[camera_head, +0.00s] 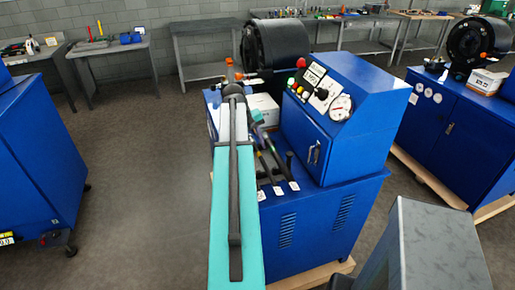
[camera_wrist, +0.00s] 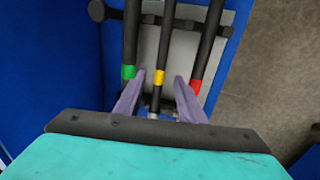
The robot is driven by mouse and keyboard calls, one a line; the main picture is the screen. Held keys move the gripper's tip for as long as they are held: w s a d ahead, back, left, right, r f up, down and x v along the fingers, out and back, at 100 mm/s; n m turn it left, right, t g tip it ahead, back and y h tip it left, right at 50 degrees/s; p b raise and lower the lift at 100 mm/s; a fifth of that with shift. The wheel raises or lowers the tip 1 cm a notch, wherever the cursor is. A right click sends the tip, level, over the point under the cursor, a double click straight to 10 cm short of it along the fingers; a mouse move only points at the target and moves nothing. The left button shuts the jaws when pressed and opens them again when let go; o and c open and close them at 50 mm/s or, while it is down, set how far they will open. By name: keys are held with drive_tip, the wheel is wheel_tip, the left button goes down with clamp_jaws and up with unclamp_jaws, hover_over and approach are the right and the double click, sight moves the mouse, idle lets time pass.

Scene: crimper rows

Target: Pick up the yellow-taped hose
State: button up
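The yellow-taped hose (camera_wrist: 159,77) is the middle of three dark hoses in the wrist view. The green-taped hose (camera_wrist: 129,71) lies to its left and the red-taped hose (camera_wrist: 196,85) to its right. My gripper (camera_wrist: 160,84) is open, with its two purple fingers on either side of the yellow-taped hose and visible gaps between. Whether the fingers are at the hose's height is unclear. In the head view my arm hides much of the gripper (camera_head: 259,120), and the tape colours are too small to tell apart.
The hoses lie on a grey plate on the blue crimper bench (camera_head: 325,225). The blue control cabinet (camera_head: 340,110) with a gauge stands close to the right. A white box (camera_head: 263,105) and black crimper head (camera_head: 277,45) stand behind. Open floor (camera_head: 140,160) lies left.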

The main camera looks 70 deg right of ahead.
sight(260, 155)
drive_tip(key=shift+p+x, duration=0.95)
drive_tip(key=shift+x, duration=1.3)
drive_tip(key=shift+w, duration=0.1)
clamp_jaws()
